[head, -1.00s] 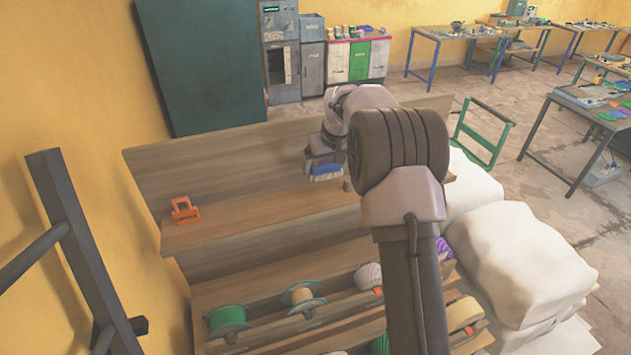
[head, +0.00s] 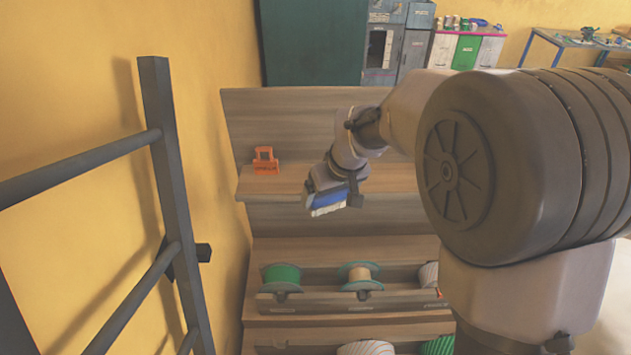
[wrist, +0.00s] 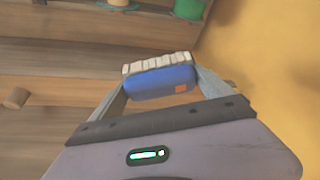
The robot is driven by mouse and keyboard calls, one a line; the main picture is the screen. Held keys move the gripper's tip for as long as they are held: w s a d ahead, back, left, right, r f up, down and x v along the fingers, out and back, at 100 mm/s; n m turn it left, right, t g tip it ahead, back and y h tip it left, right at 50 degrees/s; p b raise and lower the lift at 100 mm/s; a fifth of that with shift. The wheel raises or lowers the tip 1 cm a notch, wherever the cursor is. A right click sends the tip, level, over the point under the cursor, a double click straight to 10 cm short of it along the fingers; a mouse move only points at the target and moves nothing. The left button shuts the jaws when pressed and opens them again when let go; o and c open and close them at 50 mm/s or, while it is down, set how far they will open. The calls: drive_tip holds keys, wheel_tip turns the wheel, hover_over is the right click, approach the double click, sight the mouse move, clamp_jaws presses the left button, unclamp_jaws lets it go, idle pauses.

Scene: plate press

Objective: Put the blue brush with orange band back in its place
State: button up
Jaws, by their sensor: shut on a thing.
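My gripper (head: 334,199) is shut on a blue brush (head: 329,197) with pale bristles, held in the air in front of the upper shelf. In the wrist view the brush (wrist: 160,80) sits between the two fingers of my gripper (wrist: 163,82). A small orange patch shows on its blue body there. In the head view the bristles point down. An orange holder (head: 265,162) stands on the upper shelf (head: 290,182) near its left end, to the left of the brush and apart from it.
Below, a rack (head: 320,304) holds a green spool (head: 282,277), a tan spool (head: 359,275) and other reels. A dark ladder-like frame (head: 165,150) stands at the left by the yellow wall. The shelf between holder and gripper looks clear.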

drive_tip(key=w+a+p, duration=0.1)
drive_tip(key=w, duration=0.4)
drive_tip(key=w+f+p, duration=0.1)
drive_tip(key=w, duration=0.4)
drive_tip(key=w+a+p, duration=0.1)
drive_tip(key=w+p, duration=0.1)
drive_tip(key=w, duration=0.3)
drive_tip(key=shift+w+a+f, duration=0.2)
drive_tip(key=shift+a, duration=0.15)
wheel_tip(320, 180, down, 4)
drive_tip(key=shift+w+r+p, duration=0.1)
drive_tip(key=shift+r+p, duration=0.05)
drive_tip(key=shift+p, duration=0.15)
drive_tip(key=o, duration=1.1)
drive_tip(key=shift+c, duration=0.2)
